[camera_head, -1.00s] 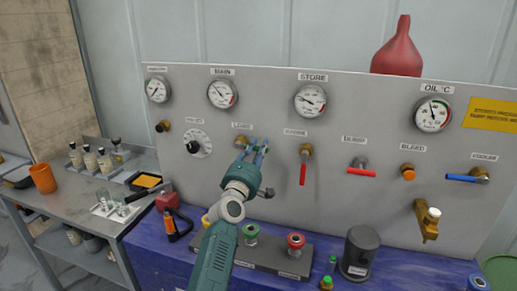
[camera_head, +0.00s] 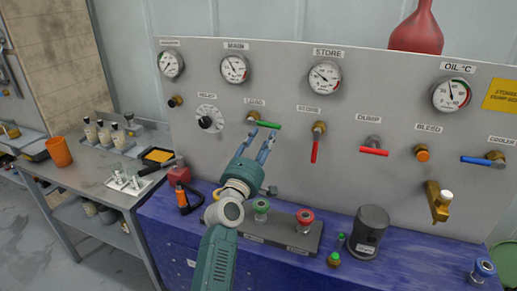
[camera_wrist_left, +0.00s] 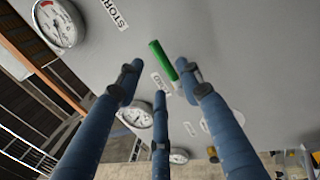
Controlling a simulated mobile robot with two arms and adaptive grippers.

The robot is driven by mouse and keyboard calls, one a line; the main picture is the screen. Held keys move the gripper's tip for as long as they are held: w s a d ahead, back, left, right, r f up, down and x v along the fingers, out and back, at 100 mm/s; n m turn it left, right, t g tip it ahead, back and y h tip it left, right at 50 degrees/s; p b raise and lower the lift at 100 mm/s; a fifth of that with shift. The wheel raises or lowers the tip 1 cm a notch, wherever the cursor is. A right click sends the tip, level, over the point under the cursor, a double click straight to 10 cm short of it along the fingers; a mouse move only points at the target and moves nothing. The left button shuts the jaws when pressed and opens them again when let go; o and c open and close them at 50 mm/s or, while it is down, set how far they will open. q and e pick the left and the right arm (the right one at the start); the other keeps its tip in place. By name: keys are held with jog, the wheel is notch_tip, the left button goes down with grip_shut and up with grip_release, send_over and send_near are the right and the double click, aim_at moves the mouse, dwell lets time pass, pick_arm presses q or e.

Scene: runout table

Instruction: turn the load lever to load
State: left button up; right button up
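The load lever (camera_head: 268,124) has a green handle on a brass fitting, under the LOAD label on the grey panel. Its handle points right, about level, in the head view. It also shows as a green bar in the left wrist view (camera_wrist_left: 163,60), just beyond the fingers. My left gripper (camera_head: 262,138) is just below and in front of the lever, with its blue fingers spread and nothing between them. The fingers look apart from the handle. In the left wrist view the fingers (camera_wrist_left: 160,85) are also spread. My right gripper is not in view.
The red store lever (camera_head: 315,146) hangs down to the right, with the red dump lever (camera_head: 374,151) beyond it. The relay dial (camera_head: 209,118) is left. Green (camera_head: 261,206) and red (camera_head: 305,217) knobs and a dark cylinder (camera_head: 369,231) stand on the blue bench below.

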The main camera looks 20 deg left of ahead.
pick_arm(q)
jog(key=s, duration=0.4)
jog(key=shift+f, duration=0.4)
